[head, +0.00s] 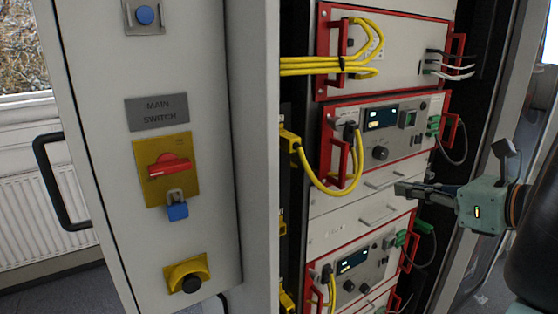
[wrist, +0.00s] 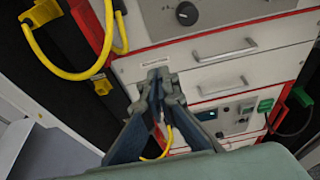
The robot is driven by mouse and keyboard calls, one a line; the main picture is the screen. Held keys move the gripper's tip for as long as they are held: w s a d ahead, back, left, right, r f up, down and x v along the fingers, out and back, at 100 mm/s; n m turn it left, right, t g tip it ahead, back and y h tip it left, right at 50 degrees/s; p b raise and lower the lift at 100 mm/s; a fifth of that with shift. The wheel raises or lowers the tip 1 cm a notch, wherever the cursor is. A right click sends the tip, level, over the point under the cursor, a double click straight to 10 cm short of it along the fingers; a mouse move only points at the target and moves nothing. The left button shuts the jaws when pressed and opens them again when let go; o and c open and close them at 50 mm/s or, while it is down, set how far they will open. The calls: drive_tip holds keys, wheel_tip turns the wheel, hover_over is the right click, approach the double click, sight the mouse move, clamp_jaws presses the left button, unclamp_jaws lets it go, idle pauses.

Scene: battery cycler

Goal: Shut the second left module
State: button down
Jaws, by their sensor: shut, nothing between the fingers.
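The rack holds a column of modules. A red-framed module (head: 395,130) with a display and a black knob is in the middle. Below it are two plain white drawer fronts: an upper one (head: 335,205) and a lower one (head: 325,238), each with a bar handle. Their handles also show in the wrist view, the upper handle (wrist: 226,50) above the lower handle (wrist: 222,88). I cannot tell how far either front stands out. My gripper (head: 402,188) is shut and empty in front of the drawers. Its fingertips (wrist: 160,82) cover part of the fronts in the wrist view.
An open cabinet door (head: 95,60) with a main switch (head: 168,165) stands left of the rack. Yellow cables (head: 322,184) loop out at the modules' left side. Green connectors (head: 434,125) and grey cables hang at the right. Another red-framed module (head: 365,265) sits below the drawers.

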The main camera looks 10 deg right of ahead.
sight(357, 172)
drive_tip(key=r+b+x, duration=0.1)
drive_tip(key=b+x, duration=0.1)
drive_tip(key=x, duration=0.8)
drive_tip(key=shift+w, duration=0.2)
drive_tip(key=shift+w+a+r, duration=0.1)
drive_tip(key=shift+w+a, duration=0.2)
drive_tip(key=shift+w, duration=0.3)
drive_tip(key=shift+w+a+r, duration=0.1)
drive_tip(key=shift+w+a, duration=0.2)
drive_tip(key=shift+w, duration=0.3)
drive_tip(key=shift+w+f, duration=0.1)
drive_tip(key=shift+w, duration=0.3)
drive_tip(key=shift+s, duration=0.1)
